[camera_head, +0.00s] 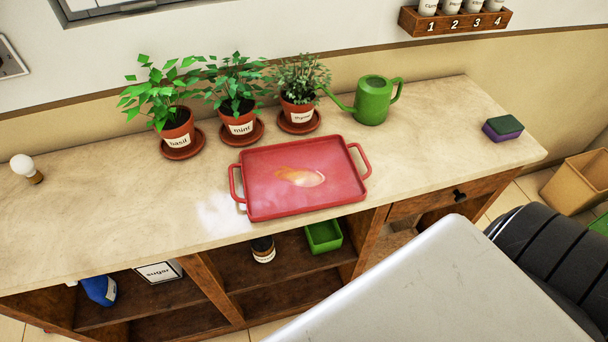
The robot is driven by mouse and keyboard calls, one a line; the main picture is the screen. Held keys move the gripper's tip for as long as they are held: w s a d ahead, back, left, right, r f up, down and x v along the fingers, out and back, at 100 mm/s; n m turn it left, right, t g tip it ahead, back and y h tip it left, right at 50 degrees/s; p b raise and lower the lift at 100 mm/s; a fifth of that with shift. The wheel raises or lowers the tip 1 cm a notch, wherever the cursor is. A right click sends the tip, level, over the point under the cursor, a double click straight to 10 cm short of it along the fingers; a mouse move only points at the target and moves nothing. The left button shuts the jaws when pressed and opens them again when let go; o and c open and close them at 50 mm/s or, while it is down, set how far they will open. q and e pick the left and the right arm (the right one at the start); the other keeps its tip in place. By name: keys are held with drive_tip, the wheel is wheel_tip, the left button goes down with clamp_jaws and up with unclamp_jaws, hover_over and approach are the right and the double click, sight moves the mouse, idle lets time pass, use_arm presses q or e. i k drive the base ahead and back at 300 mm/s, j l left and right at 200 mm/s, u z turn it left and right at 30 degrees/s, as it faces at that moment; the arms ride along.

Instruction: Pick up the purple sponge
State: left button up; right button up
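The purple sponge (503,134) lies flat near the right end of the wooden counter (440,150), close to its edge. It is a small block with a dark green top layer and purple sides. Nothing covers it and it stands apart from other things. Neither of my grippers shows in the head view, so I cannot see whether they are open or shut.
A red tray (245,206) lies mid-counter. Behind it stand potted plants labelled basil (178,130), mint (238,122) and a third (298,108), and a green watering can (373,102). Counter around the sponge is clear.

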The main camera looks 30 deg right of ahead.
sight(503, 128)
drive_tip(key=z, duration=2.3)
